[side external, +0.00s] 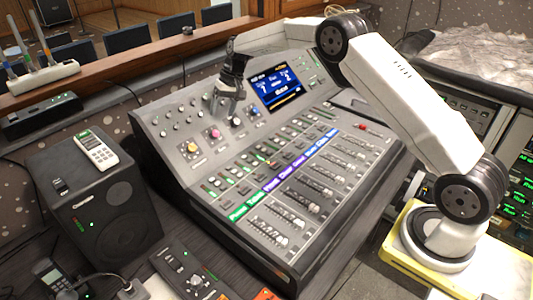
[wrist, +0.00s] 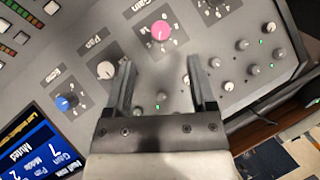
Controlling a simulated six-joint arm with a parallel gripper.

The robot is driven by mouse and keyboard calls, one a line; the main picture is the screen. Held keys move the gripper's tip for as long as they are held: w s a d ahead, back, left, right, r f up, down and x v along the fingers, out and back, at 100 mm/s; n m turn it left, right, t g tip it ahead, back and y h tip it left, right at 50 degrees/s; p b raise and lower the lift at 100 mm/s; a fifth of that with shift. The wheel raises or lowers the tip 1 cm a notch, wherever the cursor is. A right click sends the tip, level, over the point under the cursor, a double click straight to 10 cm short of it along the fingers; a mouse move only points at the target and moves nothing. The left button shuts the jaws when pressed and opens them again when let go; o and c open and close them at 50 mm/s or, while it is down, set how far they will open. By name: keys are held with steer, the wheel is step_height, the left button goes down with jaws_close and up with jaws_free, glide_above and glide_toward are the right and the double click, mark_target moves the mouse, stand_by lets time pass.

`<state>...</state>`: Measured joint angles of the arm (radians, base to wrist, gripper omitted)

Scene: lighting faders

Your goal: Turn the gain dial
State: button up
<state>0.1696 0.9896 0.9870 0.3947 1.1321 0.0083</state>
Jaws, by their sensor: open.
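The gain dial is a round pink knob (wrist: 160,30) with a Gain label beside it on the grey console. In the side view the pink knob (side external: 214,133) sits on the sloped upper panel, left of the screen. My gripper (wrist: 161,64) is open and empty, its two fingers apart. In the wrist view the pink knob shows just beyond the fingertips, roughly midway between them, not enclosed. In the side view my gripper (side external: 227,108) hangs above the panel behind the pink knob; the exact gap to the panel cannot be told.
A white knob (wrist: 105,70) and a blue knob (wrist: 64,102) stand in line with the pink one. A yellow knob (side external: 191,147) is on its other side. Small knobs (wrist: 254,70) crowd the panel near my right finger. A lit screen (side external: 275,87) and fader rows (side external: 290,205) are close.

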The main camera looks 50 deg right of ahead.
mark_target(216, 134)
steer(key=shift+f, duration=0.15)
steer(key=shift+x, duration=3.8)
jaws_close()
steer(key=shift+m+t+y, duration=0.6)
steer(key=shift+m+y, duration=0.2)
steer(key=shift+m, duration=0.5)
